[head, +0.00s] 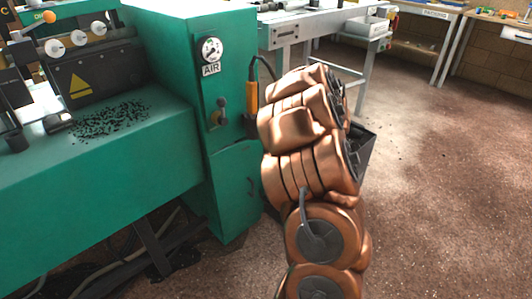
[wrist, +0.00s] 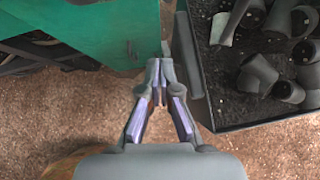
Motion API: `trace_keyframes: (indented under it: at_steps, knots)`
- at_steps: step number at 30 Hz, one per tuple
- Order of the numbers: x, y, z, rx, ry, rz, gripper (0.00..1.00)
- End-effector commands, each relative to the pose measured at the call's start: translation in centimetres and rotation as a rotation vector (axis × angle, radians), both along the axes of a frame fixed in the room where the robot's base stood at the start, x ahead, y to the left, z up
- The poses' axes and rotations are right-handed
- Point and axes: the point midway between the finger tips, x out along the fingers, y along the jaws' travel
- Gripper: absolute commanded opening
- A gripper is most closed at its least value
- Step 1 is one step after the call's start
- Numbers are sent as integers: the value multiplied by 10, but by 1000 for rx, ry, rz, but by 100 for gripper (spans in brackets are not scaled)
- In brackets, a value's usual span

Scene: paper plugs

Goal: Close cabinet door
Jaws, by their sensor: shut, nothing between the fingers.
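The green cabinet (head: 224,80) stands in the middle of the head view with an air gauge on its front. Its lower door (head: 236,190) has a small dark handle. How far the door stands open is hard to tell. In the wrist view a green panel (wrist: 105,25) fills the upper left, with a small dark handle-like part near its right edge. My gripper (wrist: 159,63) is shut and empty, its tips just below and right of that panel's edge. I cannot tell whether they touch it. In the head view my copper-coloured arm hides the gripper.
A black bin (wrist: 265,124) holding several dark tubular pieces is close to the right of my gripper. A green machine bench (head: 90,190) with black scraps adjoins the cabinet on the left. A metal table (head: 300,28) stands behind. The brown floor (head: 440,200) to the right is open.

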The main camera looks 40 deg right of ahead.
Motion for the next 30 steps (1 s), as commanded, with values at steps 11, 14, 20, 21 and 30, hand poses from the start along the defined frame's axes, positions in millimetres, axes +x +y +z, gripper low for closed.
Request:
trace_keyframes:
  at_steps: [11, 14, 20, 21, 30]
  knots:
    - [13, 2, -27, -1, 9, 53, 0]
    - [23, 2, -38, 3, 10, 54, 0]
    - [43, -1, -56, 0, 8, 52, 0]
    - [47, -2, -60, 0, 8, 51, 0]
    - [79, -7, -79, -1, 8, 50, 0]
